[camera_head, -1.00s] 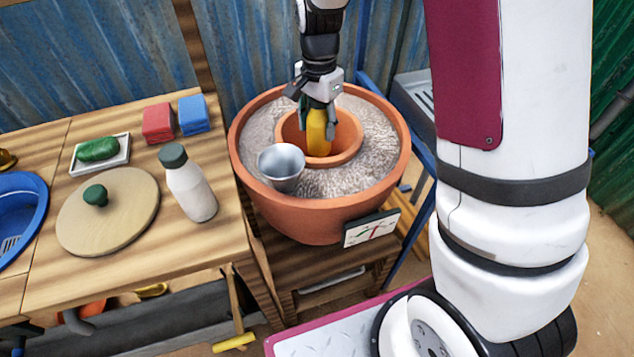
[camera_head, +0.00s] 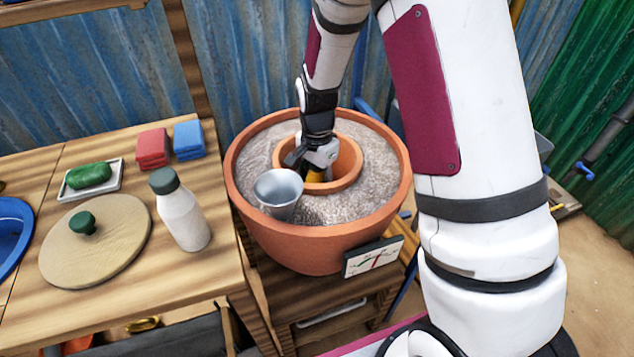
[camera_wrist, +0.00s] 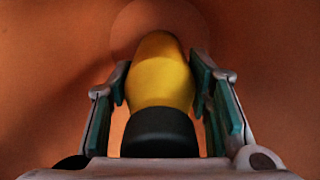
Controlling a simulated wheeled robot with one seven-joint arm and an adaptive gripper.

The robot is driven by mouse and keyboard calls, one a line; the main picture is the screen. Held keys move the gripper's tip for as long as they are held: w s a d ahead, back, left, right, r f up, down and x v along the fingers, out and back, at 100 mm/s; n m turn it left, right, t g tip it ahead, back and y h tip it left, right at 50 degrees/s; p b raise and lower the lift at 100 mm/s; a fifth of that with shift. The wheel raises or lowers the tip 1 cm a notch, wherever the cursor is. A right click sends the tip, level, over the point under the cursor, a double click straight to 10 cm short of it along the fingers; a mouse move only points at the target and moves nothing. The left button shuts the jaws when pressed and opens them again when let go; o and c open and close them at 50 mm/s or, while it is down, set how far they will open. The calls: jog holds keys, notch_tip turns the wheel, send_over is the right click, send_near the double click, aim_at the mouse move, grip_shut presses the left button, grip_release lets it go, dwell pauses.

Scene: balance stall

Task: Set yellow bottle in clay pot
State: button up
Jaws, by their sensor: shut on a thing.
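The clay pot (camera_head: 330,253) is a large terracotta vessel with a smaller inner clay pot (camera_head: 348,160) set in grey sand. My gripper (camera_head: 318,170) reaches down into the inner pot's mouth. I cannot tell whether the bottle touches the pot's floor.
A metal cup (camera_head: 279,190) stands on the sand at the inner pot's left front. The wooden table (camera_head: 120,270) at left holds a white bottle (camera_head: 182,212), a round lid (camera_head: 105,245), a green item on a dish (camera_head: 89,175), and red (camera_head: 153,148) and blue (camera_head: 188,139) blocks.

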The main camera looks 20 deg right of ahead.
jog(key=o, duration=1.4)
jog(key=shift+f, duration=0.1)
notch_tip(320, 180, up, 12)
jog(key=p, duration=0.2)
jog(key=shift+r+p, duration=0.2)
jog(key=shift+p, duration=0.1)
